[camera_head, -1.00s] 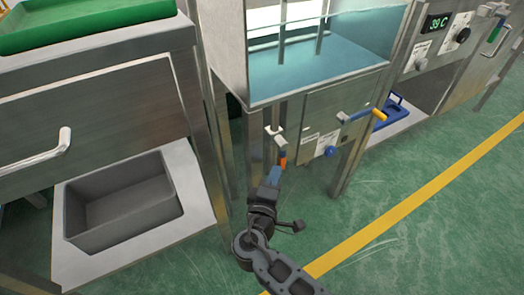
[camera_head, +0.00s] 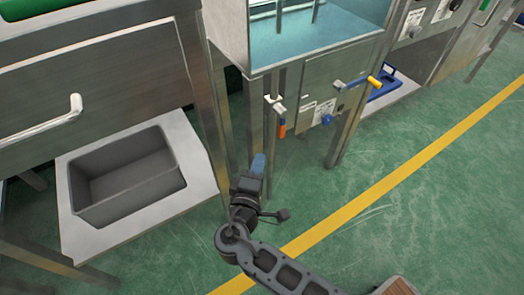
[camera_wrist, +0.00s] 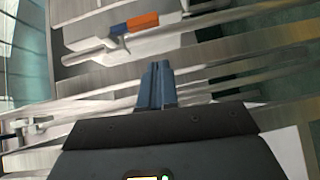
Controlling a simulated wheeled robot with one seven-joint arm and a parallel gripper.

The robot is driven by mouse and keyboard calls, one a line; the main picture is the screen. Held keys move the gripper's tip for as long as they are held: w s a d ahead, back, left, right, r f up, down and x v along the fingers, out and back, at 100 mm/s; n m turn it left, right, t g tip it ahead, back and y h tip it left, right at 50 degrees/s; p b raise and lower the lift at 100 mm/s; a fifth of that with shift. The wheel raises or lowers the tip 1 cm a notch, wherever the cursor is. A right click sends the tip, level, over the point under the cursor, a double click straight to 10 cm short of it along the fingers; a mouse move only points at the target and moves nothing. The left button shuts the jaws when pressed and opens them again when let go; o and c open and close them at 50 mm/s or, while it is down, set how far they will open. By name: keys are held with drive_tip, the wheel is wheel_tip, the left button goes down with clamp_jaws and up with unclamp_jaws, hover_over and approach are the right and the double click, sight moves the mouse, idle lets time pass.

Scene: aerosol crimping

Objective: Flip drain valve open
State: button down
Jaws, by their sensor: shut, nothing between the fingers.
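A valve (camera_head: 275,103) with a pale body sits on the pipe under the water tank (camera_head: 300,45). Its handle (camera_head: 282,129), blue with an orange end, hangs down along the pipe. The handle also shows in the wrist view (camera_wrist: 136,23), beyond my fingertips. My gripper (camera_head: 258,161) has blue fingers and is shut and empty. It is below and left of the handle in the head view, apart from it. The closed fingers show in the wrist view (camera_wrist: 157,84).
A panel right of the valve has a yellow-ended lever (camera_head: 374,82), a blue knob (camera_head: 327,119) and labels too small to read. A steel leg (camera_head: 212,120) stands left of my gripper. A grey bin (camera_head: 178,183) sits on a low shelf at left. Green floor is open at right.

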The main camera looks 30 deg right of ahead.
drive_tip(key=shift+p+v, duration=0.4)
drive_tip(key=shift+v, duration=2.2)
drive_tip(key=shift+f, duration=0.1)
drive_tip(key=s+d+f+g+y, duration=0.1)
drive_tip(key=s+f+y, duration=0.2)
drive_tip(key=s+f, duration=0.3)
drive_tip(key=s+f+g+y, duration=0.2)
drive_tip(key=s+f+y, duration=0.15)
drive_tip(key=s, duration=0.45)
drive_tip(key=s+r+m+y, duration=0.3)
drive_tip(key=s+r+y, duration=0.15)
drive_tip(key=s, duration=0.55)
drive_tip(key=s+d+r+m+t, duration=0.1)
drive_tip(key=s+r+m+t, duration=0.15)
drive_tip(key=r, duration=0.45)
drive_tip(key=s+d+r+m+t+y, duration=0.1)
drive_tip(key=s+r, duration=0.2)
drive_tip(key=r, duration=0.5)
drive_tip(key=s+d+r+m+t, duration=0.1)
drive_tip(key=s+r+m+t, duration=0.15)
drive_tip(key=r, duration=0.45)
wheel_tip(320, 180, up, 26)
drive_tip(key=p, duration=2.6)
drive_tip(key=shift+s+a+n+g, duration=0.2)
drive_tip(key=shift+s+n+g, duration=0.1)
